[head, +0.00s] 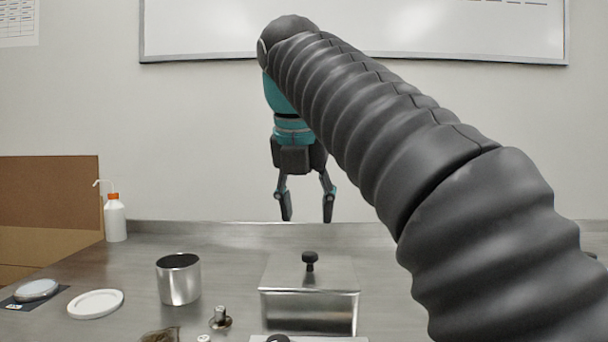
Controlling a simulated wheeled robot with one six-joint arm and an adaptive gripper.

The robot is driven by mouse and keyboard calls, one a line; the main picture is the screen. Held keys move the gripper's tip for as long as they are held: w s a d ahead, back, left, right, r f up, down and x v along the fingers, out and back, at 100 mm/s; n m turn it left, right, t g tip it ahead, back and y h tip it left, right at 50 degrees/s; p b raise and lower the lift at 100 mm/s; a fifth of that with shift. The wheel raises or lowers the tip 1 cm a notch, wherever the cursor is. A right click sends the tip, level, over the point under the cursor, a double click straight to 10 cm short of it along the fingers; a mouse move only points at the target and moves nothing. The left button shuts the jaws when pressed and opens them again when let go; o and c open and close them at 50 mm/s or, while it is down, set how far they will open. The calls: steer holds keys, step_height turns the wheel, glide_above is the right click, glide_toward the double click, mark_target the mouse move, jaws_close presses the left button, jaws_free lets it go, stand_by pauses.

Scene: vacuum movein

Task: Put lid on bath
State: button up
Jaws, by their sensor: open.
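A steel box-shaped bath (309,312) stands on the bench at the lower middle of the head view. A flat steel lid (285,272) with a black knob (310,259) appears to lie on top of it; I cannot tell whether it is fully seated. My gripper (307,207) hangs pointing down, open and empty, and shows above the knob in the picture, with a clear gap between. Its distance in depth is hard to judge. The inside of the bath is hidden.
A steel beaker (179,282), a white round dish (96,304), a small metal piece (220,318) and a balance-like disc (37,290) are left of the bath. A wash bottle (115,218) stands further back. A dark knob (278,339) is cut off at the bottom edge.

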steer(key=shift+v, duration=2.45)
